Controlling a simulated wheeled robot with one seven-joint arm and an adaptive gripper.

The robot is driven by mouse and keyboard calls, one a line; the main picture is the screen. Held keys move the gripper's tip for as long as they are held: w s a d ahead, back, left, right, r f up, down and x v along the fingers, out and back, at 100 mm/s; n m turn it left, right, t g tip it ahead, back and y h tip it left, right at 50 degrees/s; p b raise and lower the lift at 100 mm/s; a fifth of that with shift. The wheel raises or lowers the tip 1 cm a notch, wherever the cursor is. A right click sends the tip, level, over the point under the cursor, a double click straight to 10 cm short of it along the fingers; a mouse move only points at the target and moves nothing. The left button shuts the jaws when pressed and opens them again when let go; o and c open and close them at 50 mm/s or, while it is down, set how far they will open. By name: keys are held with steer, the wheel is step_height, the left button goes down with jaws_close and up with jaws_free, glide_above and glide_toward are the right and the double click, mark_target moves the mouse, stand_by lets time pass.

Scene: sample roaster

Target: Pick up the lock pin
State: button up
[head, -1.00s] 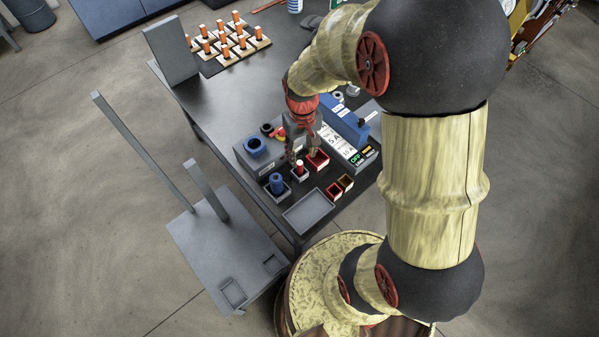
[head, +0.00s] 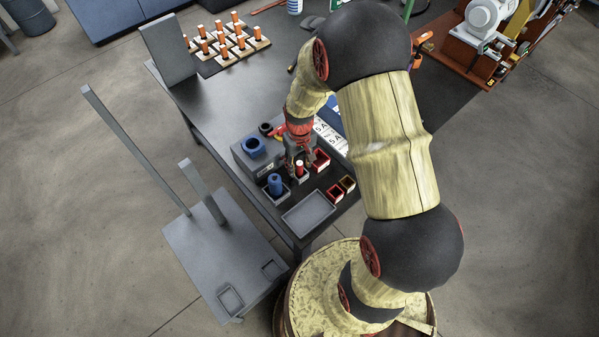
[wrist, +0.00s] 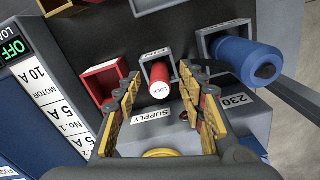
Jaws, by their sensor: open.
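The lock pin is a short red cylinder with a white top marked LOCK; it stands in a small grey bin (wrist: 146,66) in the wrist view (wrist: 158,86). In the head view the pin (head: 300,168) shows just below my gripper (head: 298,158). My gripper (wrist: 164,90) is open, with one yellow-padded finger on each side of the pin in the wrist picture. The fingers look apart from the pin, and nothing is held. I cannot tell how high the fingertips are above it.
A blue cylinder (wrist: 246,62) in a grey bin stands close on the right in the wrist view. A red bin (wrist: 103,80) is on the left. A grey block labelled SUPPLY (wrist: 152,118) stands close to the fingers. An empty grey tray (head: 308,214) lies at the table's front.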

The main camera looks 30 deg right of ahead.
steer(key=shift+f, duration=0.4)
steer(key=shift+c, duration=0.9)
steer(key=c, duration=0.7)
jaws_close()
